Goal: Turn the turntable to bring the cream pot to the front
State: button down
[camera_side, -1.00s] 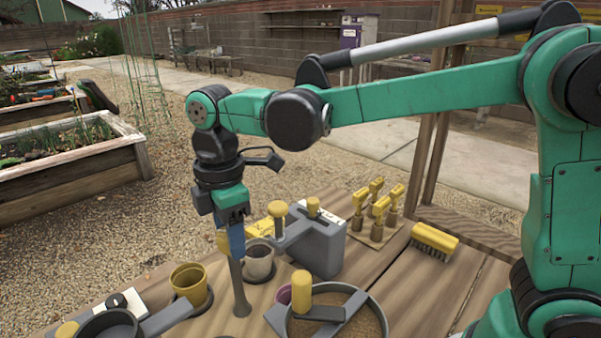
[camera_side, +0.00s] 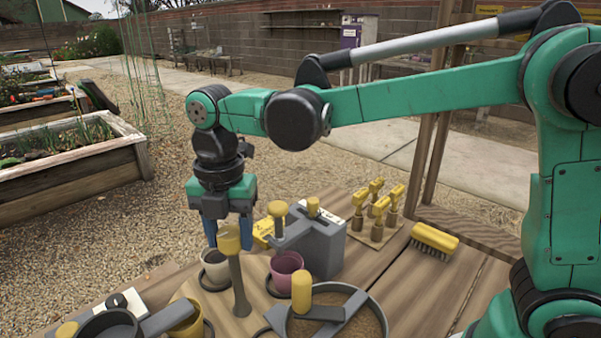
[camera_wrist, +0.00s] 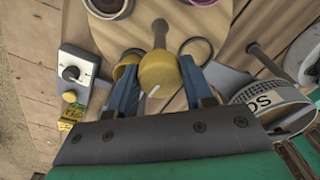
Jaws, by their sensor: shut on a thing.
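My gripper (camera_side: 228,243) is shut on the yellow knob (camera_side: 230,232) atop the grey post of the wooden turntable (camera_side: 221,306). In the wrist view the blue fingers stand either side of the knob (camera_wrist: 160,78). The cream pot (camera_side: 216,277), dark inside, sits on the turntable to the left of and behind the post in the side view. It shows at the top of the wrist view (camera_wrist: 97,11), partly cut off. The pink pot (camera_side: 287,272) sits to the right, and the yellow pot (camera_side: 186,319) at the lower left. An empty dark ring (camera_wrist: 210,46) lies on the turntable.
A grey box (camera_side: 321,249) with a yellow-knobbed arm stands behind the pink pot.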

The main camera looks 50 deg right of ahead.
jog(key=shift+n, duration=0.7)
jog(key=shift+c, duration=1.7)
grip_release()
jog(key=shift+r, duration=0.1)
jog(key=shift+r, duration=2.75)
jog(key=s+d+f+m+t, duration=0.3)
jog(key=d+m, duration=0.3)
jog(key=m, duration=0.7)
jog(key=s+d+f+m+t, duration=0.3)
jog(key=d+m, duration=0.4)
jog(key=m, duration=0.6)
jog(key=shift+s+f+m+t, duration=0.4)
jog(key=shift+s+t, duration=0.1)
jog(key=shift+s, duration=0.15)
